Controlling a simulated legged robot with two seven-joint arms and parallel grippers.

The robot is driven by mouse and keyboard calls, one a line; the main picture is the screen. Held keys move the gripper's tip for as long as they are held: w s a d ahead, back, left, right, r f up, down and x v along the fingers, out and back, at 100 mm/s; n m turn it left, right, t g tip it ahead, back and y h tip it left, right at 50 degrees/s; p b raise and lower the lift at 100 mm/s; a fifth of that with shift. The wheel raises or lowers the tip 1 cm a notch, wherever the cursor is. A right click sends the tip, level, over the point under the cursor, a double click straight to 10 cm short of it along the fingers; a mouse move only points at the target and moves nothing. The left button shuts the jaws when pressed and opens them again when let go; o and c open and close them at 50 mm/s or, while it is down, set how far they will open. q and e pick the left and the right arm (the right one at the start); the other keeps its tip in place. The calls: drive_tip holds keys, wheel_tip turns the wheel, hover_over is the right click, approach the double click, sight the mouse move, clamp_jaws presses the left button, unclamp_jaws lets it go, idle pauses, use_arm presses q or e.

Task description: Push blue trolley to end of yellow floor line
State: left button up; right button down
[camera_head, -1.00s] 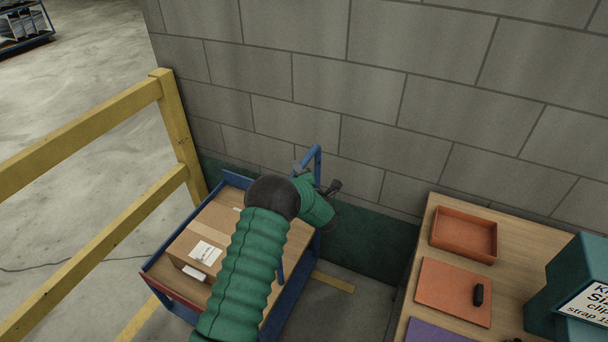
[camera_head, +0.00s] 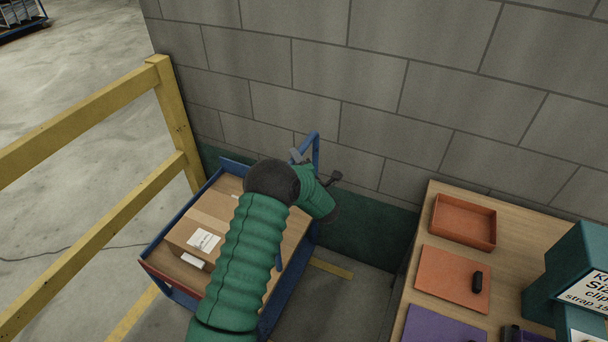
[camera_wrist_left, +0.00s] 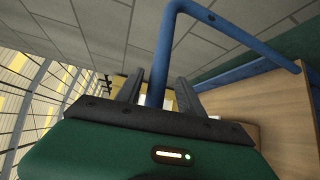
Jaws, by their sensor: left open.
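The blue trolley (camera_head: 165,285) stands beside the yellow railing, with a cardboard box (camera_head: 213,222) on its deck. Its blue handle (camera_head: 316,150) rises at the far end, near the block wall. My left gripper (camera_head: 317,167) is at the handle, its green arm reaching across the trolley. In the left wrist view the open fingers (camera_wrist_left: 158,92) stand on either side of the handle's upright bar (camera_wrist_left: 163,60). Pieces of yellow floor line (camera_head: 331,269) show on both sides of the trolley; the stretch under it is hidden. My right gripper is not in view.
A yellow railing (camera_head: 85,118) runs along the left. A grey block wall (camera_head: 300,60) closes off the back. A wooden table (camera_head: 505,218) at the right holds an orange tray (camera_head: 464,222), an orange board (camera_head: 452,280) and a teal box (camera_head: 575,270). Bare floor shows between trolley and table.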

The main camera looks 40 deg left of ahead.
use_arm(q)
drive_tip(key=v, duration=1.4)
drive_tip(key=shift+s+d+b, duration=0.2)
drive_tip(key=shift+d+b, duration=0.05)
drive_tip(key=shift+b, duration=0.1)
drive_tip(key=w+d+r+m+t+h+p, duration=0.1)
drive_tip(key=w+d+m+t+h, duration=0.2)
drive_tip(key=d+m+h, duration=0.95)
drive_tip(key=s+d+f+m+g, duration=0.1)
drive_tip(key=s+d+m+g, duration=0.3)
drive_tip(key=s+m, duration=0.5)
drive_tip(key=s+d+f+m+g+h+p, duration=0.1)
drive_tip(key=s+d+m+g, duration=0.3)
drive_tip(key=s+m, duration=0.6)
drive_tip(key=s, duration=0.4)
drive_tip(key=shift+s+g, duration=0.3)
drive_tip(key=shift+g, duration=0.1)
